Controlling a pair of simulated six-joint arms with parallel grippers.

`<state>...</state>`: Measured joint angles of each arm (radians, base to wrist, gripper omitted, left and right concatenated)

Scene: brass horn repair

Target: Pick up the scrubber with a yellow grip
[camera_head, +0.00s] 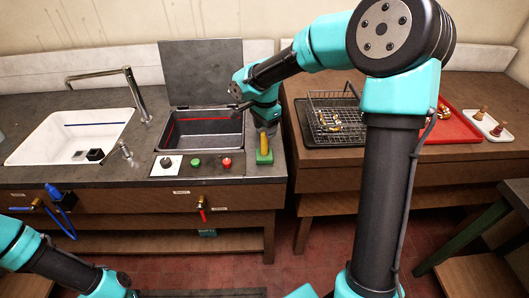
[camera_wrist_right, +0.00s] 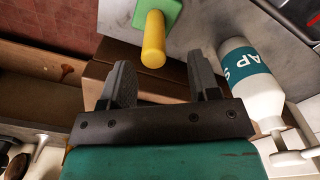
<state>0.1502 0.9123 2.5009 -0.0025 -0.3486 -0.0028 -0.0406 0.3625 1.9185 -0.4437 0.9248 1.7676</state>
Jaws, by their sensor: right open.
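The scrubber stands upright on the counter's right front corner in the head view, with a green base and a yellow grip (camera_head: 264,143). In the right wrist view its yellow grip (camera_wrist_right: 153,42) points toward my right gripper (camera_wrist_right: 163,76), and its green base (camera_wrist_right: 168,10) is cut by the top edge. The right gripper's two dark fingers are apart with nothing between them. The grip is just beyond the fingertips, not touching them. In the head view the right hand hangs just behind and above the scrubber. My left gripper is out of the picture; only left arm links show.
A white soap bottle (camera_wrist_right: 250,85) stands close to the right finger in the wrist view. Left of the scrubber are a dark basin (camera_head: 205,142) and red (camera_head: 226,162) and green (camera_head: 196,163) buttons. A wire rack (camera_head: 335,115) and red tray (camera_head: 450,127) occupy the right table.

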